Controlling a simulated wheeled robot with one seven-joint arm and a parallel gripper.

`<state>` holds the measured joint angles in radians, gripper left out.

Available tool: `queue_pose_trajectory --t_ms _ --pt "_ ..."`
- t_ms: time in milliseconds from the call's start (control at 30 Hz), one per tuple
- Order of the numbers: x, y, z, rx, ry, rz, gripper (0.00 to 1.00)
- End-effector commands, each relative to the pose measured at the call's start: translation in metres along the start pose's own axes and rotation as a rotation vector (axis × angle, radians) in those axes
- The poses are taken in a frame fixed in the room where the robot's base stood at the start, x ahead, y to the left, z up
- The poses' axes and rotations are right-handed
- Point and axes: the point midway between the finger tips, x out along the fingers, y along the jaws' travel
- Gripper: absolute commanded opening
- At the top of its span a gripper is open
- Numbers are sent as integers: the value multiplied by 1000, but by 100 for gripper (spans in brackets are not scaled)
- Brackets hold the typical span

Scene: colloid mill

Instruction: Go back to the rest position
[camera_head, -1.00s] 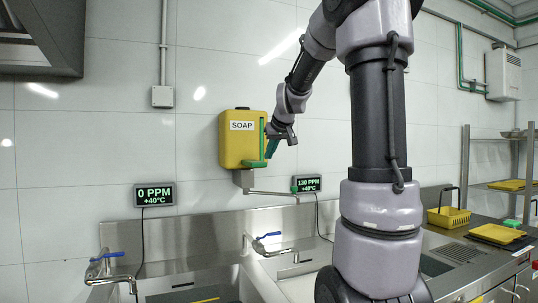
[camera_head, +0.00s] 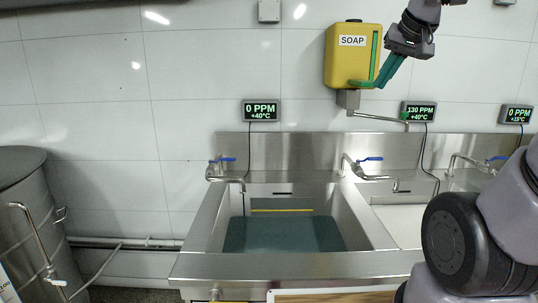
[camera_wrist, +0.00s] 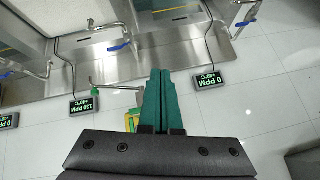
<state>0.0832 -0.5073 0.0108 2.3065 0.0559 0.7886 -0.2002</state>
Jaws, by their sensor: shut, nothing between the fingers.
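My gripper (camera_head: 390,70) is at the upper right in the head view, its teal fingers angled down and left. In the picture they lie beside the right side of the yellow soap dispenser (camera_head: 345,62), near its green lever (camera_head: 374,60); I cannot tell whether they touch it. In the wrist view my gripper (camera_wrist: 162,75) has its two fingers pressed together with nothing between them. A piece of the yellow dispenser (camera_wrist: 129,122) shows just left of the fingers there, mostly hidden.
A steel sink (camera_head: 205,215) with a greenish basin floor stands below, with taps (camera_head: 228,178) along its back. Displays reading 0 PPM (camera_head: 262,110) and 130 PPM (camera_head: 418,111) hang on the tiled wall. A large metal drum (camera_head: 25,200) stands at the left.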

Motion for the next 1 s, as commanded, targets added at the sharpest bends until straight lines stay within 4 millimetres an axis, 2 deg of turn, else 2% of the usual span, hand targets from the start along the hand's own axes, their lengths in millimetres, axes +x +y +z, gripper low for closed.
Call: queue_pose_trajectory --t_ms 33,100,200,300,367,1000 --pt "-11 -3 26 30 -13 -12 0" --pt "-19 -3 56 74 -36 -21 0" --pt "-26 -3 87 122 -63 -28 0" --pt "-29 -1 104 148 -77 -30 0" --pt "-29 -1 109 157 -83 -31 0" --pt "-29 -1 109 157 -83 -31 0"
